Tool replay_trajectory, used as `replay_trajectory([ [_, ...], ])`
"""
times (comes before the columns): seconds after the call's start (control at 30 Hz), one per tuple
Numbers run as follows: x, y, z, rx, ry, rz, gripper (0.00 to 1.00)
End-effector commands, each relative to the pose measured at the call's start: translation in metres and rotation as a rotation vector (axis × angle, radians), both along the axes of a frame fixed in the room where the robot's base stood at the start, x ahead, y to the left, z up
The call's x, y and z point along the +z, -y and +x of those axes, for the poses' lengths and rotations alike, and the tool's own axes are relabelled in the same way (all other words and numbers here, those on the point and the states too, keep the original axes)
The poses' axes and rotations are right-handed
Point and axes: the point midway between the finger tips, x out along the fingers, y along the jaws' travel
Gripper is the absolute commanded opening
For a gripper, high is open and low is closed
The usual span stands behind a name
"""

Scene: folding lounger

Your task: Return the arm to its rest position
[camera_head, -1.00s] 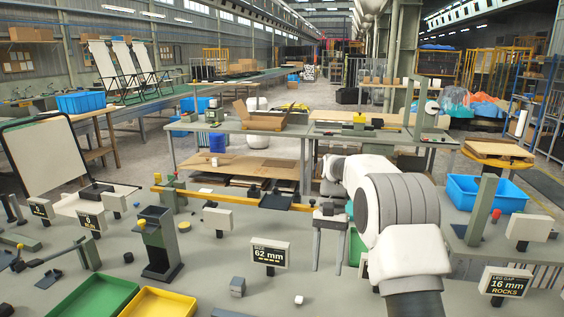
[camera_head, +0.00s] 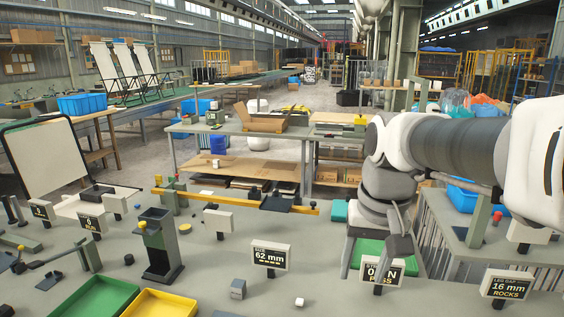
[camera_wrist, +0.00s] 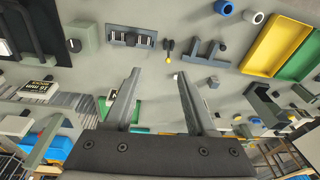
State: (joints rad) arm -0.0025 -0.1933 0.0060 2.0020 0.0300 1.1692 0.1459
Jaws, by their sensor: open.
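My gripper shows in the wrist view (camera_wrist: 157,78) with its two grey fingers spread apart and nothing between them. The bench top with its parts lies beyond the fingertips there. In the head view my white and grey arm reaches in from the right edge, bends near the middle right, and its grey wrist part points down over the bench beside a green tray (camera_head: 372,262). The fingers are hard to make out in the head view. The arm hides part of the right bench and of the blue bin (camera_head: 462,199) behind it.
The grey workbench (camera_head: 330,285) holds a "62 mm" sign (camera_head: 269,256), a dark upright fixture (camera_head: 158,245), a green tray (camera_head: 100,298) and a yellow tray (camera_head: 160,302). A "PASS" sign (camera_head: 381,275) and a "16 mm" sign (camera_head: 506,286) stand below the arm.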

Motion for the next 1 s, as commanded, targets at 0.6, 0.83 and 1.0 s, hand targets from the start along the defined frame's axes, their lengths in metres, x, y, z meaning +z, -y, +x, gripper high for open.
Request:
replay_trajectory([
  [0.6,-0.026,0.009,-0.109,0.125,0.312,-0.07,0.56],
  [0.83,-0.03,0.009,-0.113,0.133,0.331,-0.076,0.56],
  [1.0,-0.03,0.009,-0.113,0.133,0.33,-0.075,0.56],
])
